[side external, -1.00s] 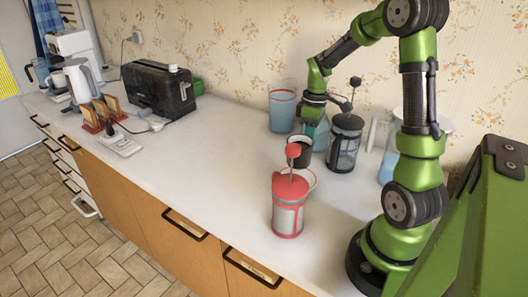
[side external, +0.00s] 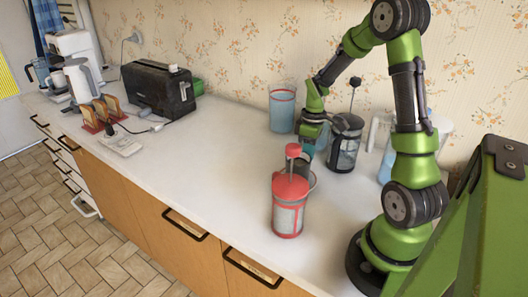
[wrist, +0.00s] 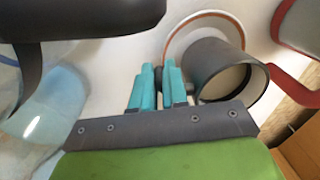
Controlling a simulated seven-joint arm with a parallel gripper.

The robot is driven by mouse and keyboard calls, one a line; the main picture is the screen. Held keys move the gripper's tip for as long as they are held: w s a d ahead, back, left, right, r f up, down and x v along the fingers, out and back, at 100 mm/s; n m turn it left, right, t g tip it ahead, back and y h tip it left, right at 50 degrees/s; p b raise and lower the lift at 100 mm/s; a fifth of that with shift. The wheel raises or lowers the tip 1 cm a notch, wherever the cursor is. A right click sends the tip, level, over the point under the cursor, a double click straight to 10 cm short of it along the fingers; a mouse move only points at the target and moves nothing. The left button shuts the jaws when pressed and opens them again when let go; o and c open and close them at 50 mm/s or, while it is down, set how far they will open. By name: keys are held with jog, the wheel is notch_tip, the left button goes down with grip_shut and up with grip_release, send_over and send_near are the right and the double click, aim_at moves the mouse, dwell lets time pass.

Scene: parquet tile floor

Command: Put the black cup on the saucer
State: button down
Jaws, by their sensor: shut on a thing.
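The black cup (wrist: 207,61) is in my gripper (wrist: 162,82), its teal fingers shut at the cup's handle side. In the side view my gripper (side external: 311,143) is behind the red French press, and the cup (side external: 303,162) is mostly hidden by the press lid. The white saucer with a red-orange rim (wrist: 184,36) is partly covered by the cup in the wrist view. In the side view only a sliver of the saucer (side external: 313,180) shows beside the press. I cannot tell whether the cup touches it.
The red French press (side external: 288,207) stands close in front of the cup and saucer. A black French press (side external: 345,145) stands just right of my gripper, and a blue glass (side external: 281,112) behind. A toaster (side external: 158,88) is further left. The counter's middle left is clear.

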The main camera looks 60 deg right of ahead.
jog(key=shift+f, duration=0.35)
jog(key=c, duration=1.1)
grip_release()
jog(key=shift+r, duration=1.5)
jog(key=shift+r, duration=2)
jog(key=shift+f, duration=2.65)
